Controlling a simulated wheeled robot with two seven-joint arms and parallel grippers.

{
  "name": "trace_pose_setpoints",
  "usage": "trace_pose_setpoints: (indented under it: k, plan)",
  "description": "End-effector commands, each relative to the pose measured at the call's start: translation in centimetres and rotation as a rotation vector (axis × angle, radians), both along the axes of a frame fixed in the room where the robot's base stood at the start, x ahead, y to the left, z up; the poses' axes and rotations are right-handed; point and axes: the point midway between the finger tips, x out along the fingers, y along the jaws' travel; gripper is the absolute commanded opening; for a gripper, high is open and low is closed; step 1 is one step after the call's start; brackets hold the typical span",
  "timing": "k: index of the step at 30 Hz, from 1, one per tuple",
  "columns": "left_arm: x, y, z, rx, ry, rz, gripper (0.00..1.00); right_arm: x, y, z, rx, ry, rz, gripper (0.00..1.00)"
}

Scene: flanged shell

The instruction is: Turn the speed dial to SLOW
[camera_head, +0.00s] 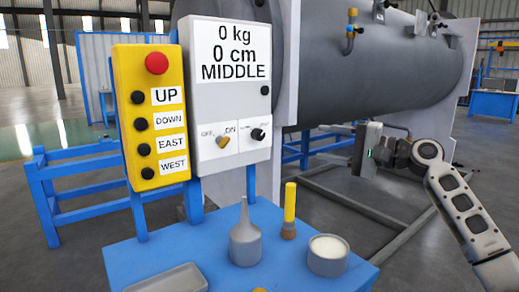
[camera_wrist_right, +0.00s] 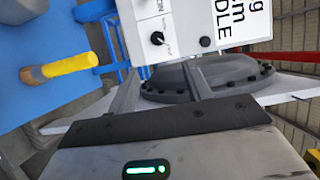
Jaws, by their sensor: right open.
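The speed dial (camera_head: 258,134) is a small black knob on the lower right of the grey control box (camera_head: 208,175). Its side labels are too small to read, but the box's display (camera_head: 232,52) reads 0 kg, 0 cm, MIDDLE. The dial also shows in the right wrist view (camera_wrist_right: 157,38), ahead of the fingertips and apart from them. My right gripper (camera_head: 365,150) is to the right of the box, in front of the grey shell. My left gripper is not in view.
A yellow-tan switch (camera_head: 222,141) marked OFF and ON sits left of the dial. A yellow pendant (camera_head: 150,110) with a red button stands further left. A blue table (camera_head: 190,250) below holds a grey funnel-like bottle (camera_head: 245,240), a yellow-handled brush (camera_head: 290,210) and a round pot (camera_head: 327,262).

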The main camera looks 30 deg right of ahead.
Motion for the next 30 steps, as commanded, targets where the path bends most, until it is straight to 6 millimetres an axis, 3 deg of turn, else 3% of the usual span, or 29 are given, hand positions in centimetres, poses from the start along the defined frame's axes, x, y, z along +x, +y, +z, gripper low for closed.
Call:
trace_pose_setpoints:
  k: [1,8,21,30]
  plan:
    - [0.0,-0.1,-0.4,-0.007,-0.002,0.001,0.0,0.1,0.0,-0.7,0.0,-0.001,0.0,0.5]
    - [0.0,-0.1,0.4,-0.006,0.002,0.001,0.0,2.1,1.1,-0.3,0.0,-0.001,0.001,0.5]
    - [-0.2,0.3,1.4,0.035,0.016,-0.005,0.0,10.4,5.3,-0.2,0.002,-0.002,0.002,0.5]
    - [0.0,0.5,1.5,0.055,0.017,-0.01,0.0,13.8,7.0,-0.5,0.0,0.0,0.0,0.5]
